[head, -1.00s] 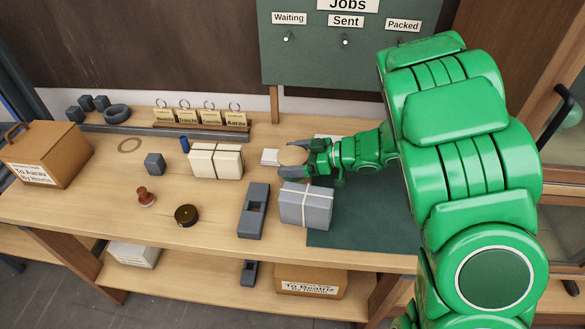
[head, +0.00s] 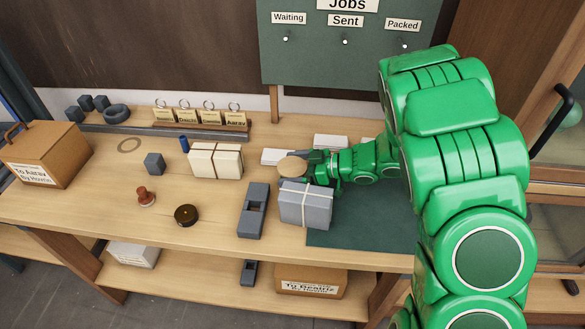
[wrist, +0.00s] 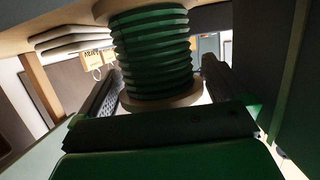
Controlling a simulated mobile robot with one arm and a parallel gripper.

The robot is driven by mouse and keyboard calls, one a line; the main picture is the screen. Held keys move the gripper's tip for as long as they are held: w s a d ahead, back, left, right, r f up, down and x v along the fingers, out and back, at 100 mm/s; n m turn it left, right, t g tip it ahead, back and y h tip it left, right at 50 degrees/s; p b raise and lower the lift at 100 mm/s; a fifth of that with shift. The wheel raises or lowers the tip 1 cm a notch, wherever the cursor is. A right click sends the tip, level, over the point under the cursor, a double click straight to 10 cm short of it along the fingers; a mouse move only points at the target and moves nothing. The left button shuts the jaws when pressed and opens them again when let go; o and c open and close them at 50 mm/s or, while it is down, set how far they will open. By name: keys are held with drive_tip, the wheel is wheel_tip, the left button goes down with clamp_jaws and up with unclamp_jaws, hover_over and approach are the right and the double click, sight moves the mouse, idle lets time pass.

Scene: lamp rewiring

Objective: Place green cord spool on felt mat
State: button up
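The green cord spool (wrist: 152,55) stands upright between my two fingers in the wrist view, green cord wound between pale wooden discs. In the head view its round wooden top (head: 292,167) shows at the tip of my gripper (head: 308,165). My gripper is shut on the spool. The dark green felt mat (head: 365,228) lies at the right of the bench, partly hidden by my arm. The spool appears near the mat's left side, just behind a grey parcel. I cannot tell its height above the bench.
The grey tied parcel (head: 305,207) stands close in front of my gripper, at the mat's left edge. White blocks (head: 330,142) lie behind. A dark grey tool (head: 253,211) and a cream parcel (head: 215,161) are to the left. The mat's front part is clear.

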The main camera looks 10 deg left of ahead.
drive_tip(key=shift+r, duration=0.1)
drive_tip(key=shift+d+r, duration=0.1)
drive_tip(key=shift+d, duration=0.05)
drive_tip(key=shift+v, duration=3.45)
drive_tip(key=shift+d, duration=0.1)
drive_tip(key=shift+c, duration=0.5)
drive_tip(key=shift+r, duration=0.1)
